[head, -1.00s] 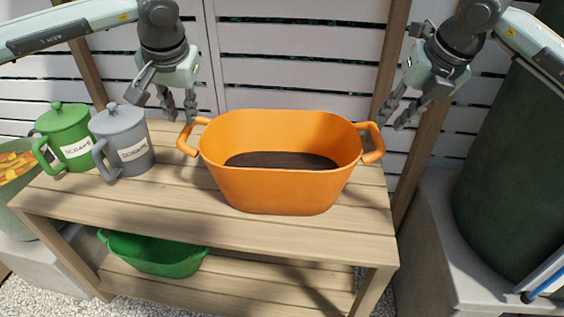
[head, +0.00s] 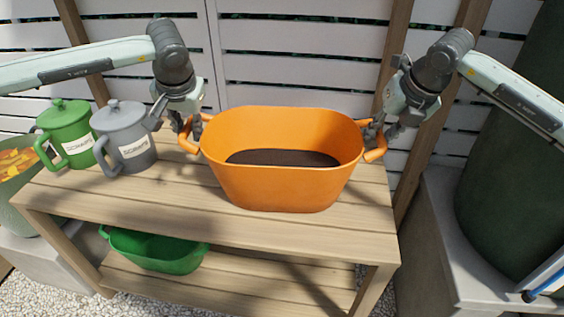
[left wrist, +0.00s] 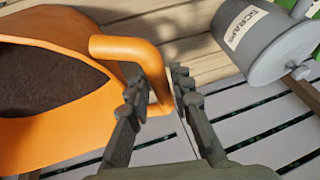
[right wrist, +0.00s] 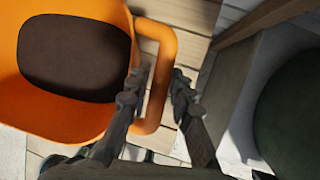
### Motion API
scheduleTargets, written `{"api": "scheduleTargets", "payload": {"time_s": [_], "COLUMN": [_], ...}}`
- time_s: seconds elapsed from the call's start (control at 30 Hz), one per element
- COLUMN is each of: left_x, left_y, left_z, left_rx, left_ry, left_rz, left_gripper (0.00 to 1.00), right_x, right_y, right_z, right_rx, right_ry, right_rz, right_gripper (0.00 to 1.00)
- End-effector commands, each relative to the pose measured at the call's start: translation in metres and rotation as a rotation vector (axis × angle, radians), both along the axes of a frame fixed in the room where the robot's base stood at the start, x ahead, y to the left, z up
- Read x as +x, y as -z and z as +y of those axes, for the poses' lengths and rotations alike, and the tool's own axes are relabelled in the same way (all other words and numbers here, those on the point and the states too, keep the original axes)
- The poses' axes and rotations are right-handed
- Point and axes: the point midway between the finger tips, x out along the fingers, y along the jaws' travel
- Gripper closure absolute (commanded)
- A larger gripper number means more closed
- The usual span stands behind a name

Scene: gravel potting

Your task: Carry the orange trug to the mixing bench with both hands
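The orange trug (head: 285,190), holding dark soil (head: 282,158), stands upright on the wooden bench top. It has a loop handle at each end. My left gripper (head: 188,122) is at its left handle (head: 187,146); in the left wrist view, the open fingers (left wrist: 160,88) straddle the handle bar (left wrist: 152,58). My right gripper (head: 383,130) is at the right handle (head: 377,152); in the right wrist view, the open fingers (right wrist: 155,88) lie either side of the handle bar (right wrist: 163,45). Whether the fingers touch the bars is unclear.
A grey scraps can (head: 124,140) and a green one (head: 68,135) stand left of the trug, the grey one close to my left gripper. A green tub (head: 155,255) sits on the lower shelf. A slatted wall (head: 290,60) rises behind. A dark green barrel (head: 520,180) stands right.

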Motion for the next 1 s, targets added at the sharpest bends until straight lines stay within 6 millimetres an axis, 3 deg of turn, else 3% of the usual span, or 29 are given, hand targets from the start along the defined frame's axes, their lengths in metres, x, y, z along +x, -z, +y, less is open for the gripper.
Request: {"api": "scheduleTargets", "payload": {"time_s": [0.07, 0.23, 0.73, 1.0], "left_x": [0.0, 0.0, 0.0, 0.001], "left_y": [0.0, 0.0, -0.001, -0.01], "left_z": [0.0, 0.0, 0.0, 0.0], "left_rx": [0.0, 0.0, 0.0, -0.001], "left_ry": [0.0, 0.0, 0.0, -0.001], "left_rz": [0.0, 0.0, 0.0, -0.004], "left_gripper": [0.8, 1.0, 1.0, 1.0], "right_x": [0.0, 0.0, 0.0, 0.001], "right_y": [0.0, 0.0, -0.001, -0.01], "right_z": [0.0, 0.0, 0.0, 0.0], "right_rx": [0.0, 0.0, 0.0, 0.002], "right_ry": [0.0, 0.0, 0.0, 0.0], "right_rz": [0.0, 0.0, 0.0, -0.005], "right_gripper": [0.8, 1.0, 1.0, 1.0]}}
